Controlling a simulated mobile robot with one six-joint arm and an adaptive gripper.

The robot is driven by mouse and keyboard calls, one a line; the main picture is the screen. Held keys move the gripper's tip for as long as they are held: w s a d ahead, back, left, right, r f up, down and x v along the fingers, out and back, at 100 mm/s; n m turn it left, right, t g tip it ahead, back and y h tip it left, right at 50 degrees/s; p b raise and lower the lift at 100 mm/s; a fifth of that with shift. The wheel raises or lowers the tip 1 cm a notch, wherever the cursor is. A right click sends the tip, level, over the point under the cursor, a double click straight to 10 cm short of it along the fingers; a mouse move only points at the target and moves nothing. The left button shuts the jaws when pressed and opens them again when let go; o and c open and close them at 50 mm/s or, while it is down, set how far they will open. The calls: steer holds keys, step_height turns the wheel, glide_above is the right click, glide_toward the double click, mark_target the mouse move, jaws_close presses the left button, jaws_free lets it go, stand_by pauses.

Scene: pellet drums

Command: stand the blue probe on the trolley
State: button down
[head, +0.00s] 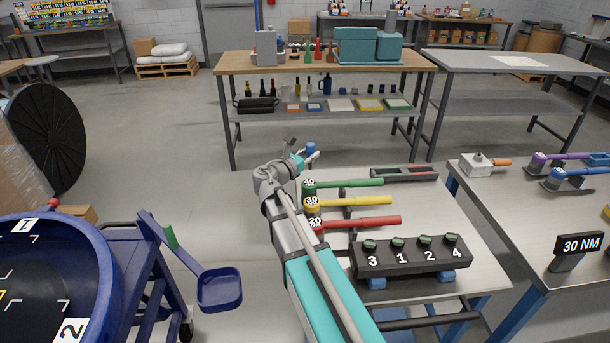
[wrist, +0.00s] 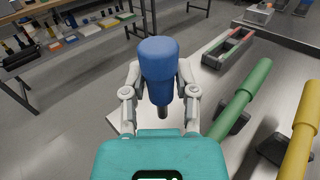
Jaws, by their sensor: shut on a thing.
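My gripper (head: 301,160) is shut on the blue probe (wrist: 160,65), which also shows in the head view (head: 311,148). In the wrist view the probe has a thick blue top and a narrower dark tip pointing down between the fingers. The grey-topped trolley (head: 468,215) carries the wrenches and a numbered rack. My gripper is at its far left corner. In the wrist view the probe's tip appears over that pale corner; its height above the top cannot be told.
Green (head: 345,183), yellow (head: 358,202) and red (head: 362,222) wrenches lie to the gripper's right. The black numbered rack (head: 412,257) stands at the front. A blue drum (head: 90,255) is at left.

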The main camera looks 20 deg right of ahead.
steer(key=shift+w+a+f+b, duration=0.2)
steer(key=shift+w+f+b, duration=0.7)
steer(key=shift+f, duration=0.2)
steer(key=shift+w+a+f+b, duration=0.15)
steer(key=shift+w+f+b, duration=0.65)
steer(key=shift+f+b, duration=0.25)
steer(key=shift+w+a+f+b, duration=0.1)
steer(key=shift+w+f+b, duration=0.35)
steer(key=shift+f, duration=0.2)
step_height(320, 180, down, 3)
steer(key=b, duration=0.3)
steer(key=shift+c, duration=2)
jaws_free()
steer(key=shift+r, duration=0.1)
